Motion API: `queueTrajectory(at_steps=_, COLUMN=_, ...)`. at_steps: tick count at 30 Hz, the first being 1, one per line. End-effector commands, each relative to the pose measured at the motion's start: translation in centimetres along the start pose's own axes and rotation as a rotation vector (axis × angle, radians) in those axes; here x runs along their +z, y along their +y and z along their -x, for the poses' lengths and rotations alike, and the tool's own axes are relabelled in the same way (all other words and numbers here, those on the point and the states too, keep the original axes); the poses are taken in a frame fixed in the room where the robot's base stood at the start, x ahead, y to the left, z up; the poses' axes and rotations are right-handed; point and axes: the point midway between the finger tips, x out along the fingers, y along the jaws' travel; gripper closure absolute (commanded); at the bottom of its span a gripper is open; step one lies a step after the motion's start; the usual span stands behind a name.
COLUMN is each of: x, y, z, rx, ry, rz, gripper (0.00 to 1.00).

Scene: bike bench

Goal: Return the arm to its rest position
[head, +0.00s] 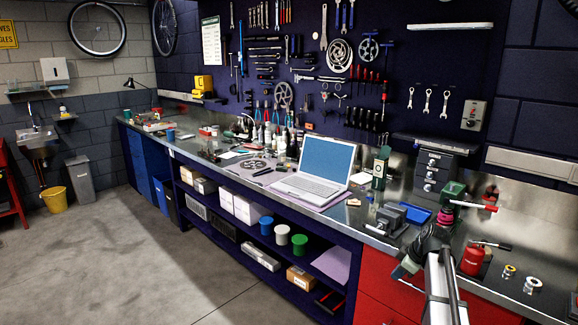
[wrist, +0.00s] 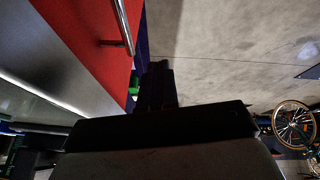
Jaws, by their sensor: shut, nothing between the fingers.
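My gripper (head: 404,271) is at the lower right of the head view, in front of the red drawer cabinet (head: 385,298) and near the bench's front edge. In the wrist view the dark fingers of my gripper (wrist: 158,72) are together, with nothing between them. Below them the dark gripper body fills the lower middle of the view. The fingers point past the red cabinet front (wrist: 85,40) towards the grey floor (wrist: 215,45). My arm hides part of the bench and cabinet in the head view.
A bar handle (wrist: 122,22) juts from the red cabinet. The floor (head: 150,250) in front is clear. A bicycle wheel (wrist: 293,122) shows at right.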

Motion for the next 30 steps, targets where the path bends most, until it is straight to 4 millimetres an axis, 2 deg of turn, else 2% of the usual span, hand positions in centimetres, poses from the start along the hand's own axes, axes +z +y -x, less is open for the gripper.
queueTrajectory(at_steps=1, x=0.6, y=-1.4, z=-1.9, rx=-0.022, ry=-0.015, rz=-0.031, gripper=1.0)
queueTrajectory(at_steps=6, x=2.5, y=-5.5, z=-7.6, rx=-0.086, ry=-0.07, rz=-0.146, gripper=1.0)
queueTrajectory(at_steps=15, x=6.1, y=-13.7, z=-16.1, rx=-0.179, ry=-0.189, rz=-0.337, gripper=1.0)
queueTrajectory(at_steps=21, x=8.8, y=-19.8, z=-20.8, rx=-0.225, ry=-0.282, rz=-0.456, gripper=1.0)
queueTrajectory(at_steps=30, x=13.2, y=-29.3, z=-25.9, rx=-0.272, ry=-0.439, rz=-0.618, gripper=1.0)
